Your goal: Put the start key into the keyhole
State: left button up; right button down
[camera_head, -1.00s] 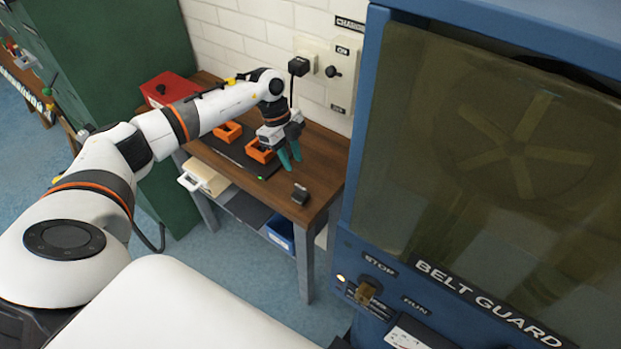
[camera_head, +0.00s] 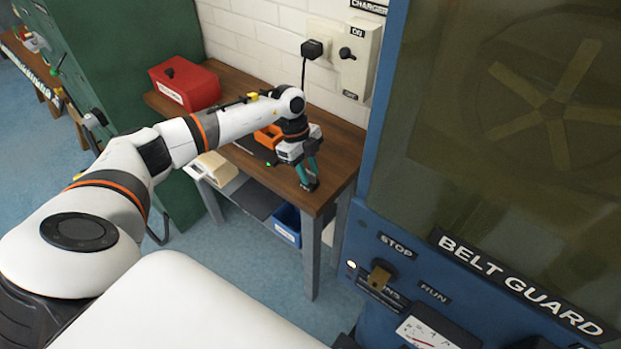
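A small dark block (camera_head: 310,186) lies at the front right corner of the wooden table; it may be the start key, but it is too small to tell. My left gripper (camera_head: 307,173) points down right at it. Its two teal fingers are apart, with their tips at the block, partly hiding it. I cannot tell whether they touch it. On the blue machine (camera_head: 352,222), a brass key-like switch (camera_head: 380,275) sits between the STOP and RUN labels. I cannot make out a separate keyhole. My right gripper is not in view.
The wooden table (camera_head: 340,150) also bears a red box (camera_head: 187,86) and an orange holder (camera_head: 268,136). A blue bin (camera_head: 287,222) stands on the lower shelf. A charger box (camera_head: 357,55) is on the wall behind. The blue machine stands close on the right.

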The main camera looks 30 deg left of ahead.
aim_at(312, 174)
pick_arm(q)
grip_shut()
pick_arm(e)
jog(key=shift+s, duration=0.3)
pick_arm(q)
jog(key=shift+r, duration=0.1)
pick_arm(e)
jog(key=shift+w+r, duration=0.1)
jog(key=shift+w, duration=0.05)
pick_arm(q)
jog(key=shift+r+p, duration=0.35)
jog(key=shift+p, duration=0.15)
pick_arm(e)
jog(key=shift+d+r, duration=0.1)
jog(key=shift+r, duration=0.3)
pick_arm(q)
jog(key=shift+r, duration=0.25)
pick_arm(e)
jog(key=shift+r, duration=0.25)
